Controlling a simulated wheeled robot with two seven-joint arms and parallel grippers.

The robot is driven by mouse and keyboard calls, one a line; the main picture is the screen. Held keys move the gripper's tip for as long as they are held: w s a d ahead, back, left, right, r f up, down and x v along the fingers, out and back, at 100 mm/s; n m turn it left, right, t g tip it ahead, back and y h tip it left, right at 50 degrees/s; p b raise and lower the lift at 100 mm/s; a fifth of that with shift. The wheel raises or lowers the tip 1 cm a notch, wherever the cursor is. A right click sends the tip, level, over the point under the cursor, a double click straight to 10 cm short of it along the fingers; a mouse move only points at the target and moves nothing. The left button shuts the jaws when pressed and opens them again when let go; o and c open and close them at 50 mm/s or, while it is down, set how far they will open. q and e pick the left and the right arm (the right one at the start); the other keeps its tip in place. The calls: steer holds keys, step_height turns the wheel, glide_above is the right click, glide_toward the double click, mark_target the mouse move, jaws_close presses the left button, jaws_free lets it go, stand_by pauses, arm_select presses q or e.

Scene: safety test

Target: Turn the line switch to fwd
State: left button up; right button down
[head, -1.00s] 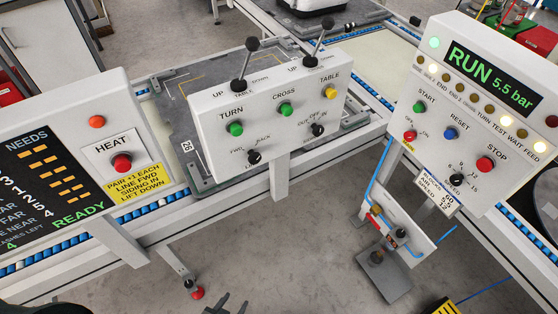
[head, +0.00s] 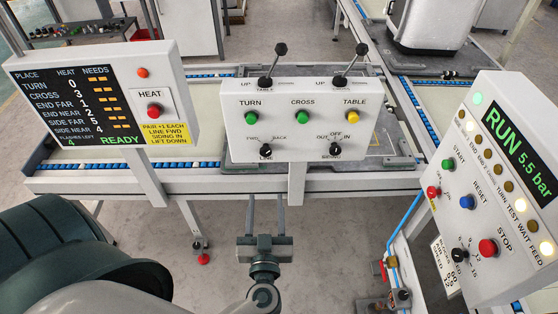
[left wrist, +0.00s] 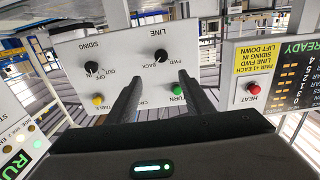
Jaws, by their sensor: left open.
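The line switch (head: 265,150) is a black knob at the lower left of the white middle panel, between the FWD and BACK labels. It also shows in the left wrist view (left wrist: 161,56), where the picture is upside down and its pointer seems to lean toward BACK. My left gripper (head: 266,199) is open and empty, just below the panel in the head view. In the left wrist view its two fingers (left wrist: 160,80) point toward the knob, with a gap between them and no visible contact. My right gripper is not in view.
The siding switch (head: 335,149) sits right of the line switch. Above are the turn (head: 247,118), cross (head: 303,118) and table (head: 352,117) buttons and two levers. The heat panel (head: 100,105) stands left, the run panel (head: 490,180) right.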

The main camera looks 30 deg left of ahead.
arm_select(q)
steer(key=p, duration=0.3)
glide_toward(266, 153)
steer(key=x, duration=0.9)
steer(key=shift+r, duration=0.1)
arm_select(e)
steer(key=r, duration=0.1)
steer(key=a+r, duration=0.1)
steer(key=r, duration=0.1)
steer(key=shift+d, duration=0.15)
arm_select(q)
steer(key=c, duration=1)
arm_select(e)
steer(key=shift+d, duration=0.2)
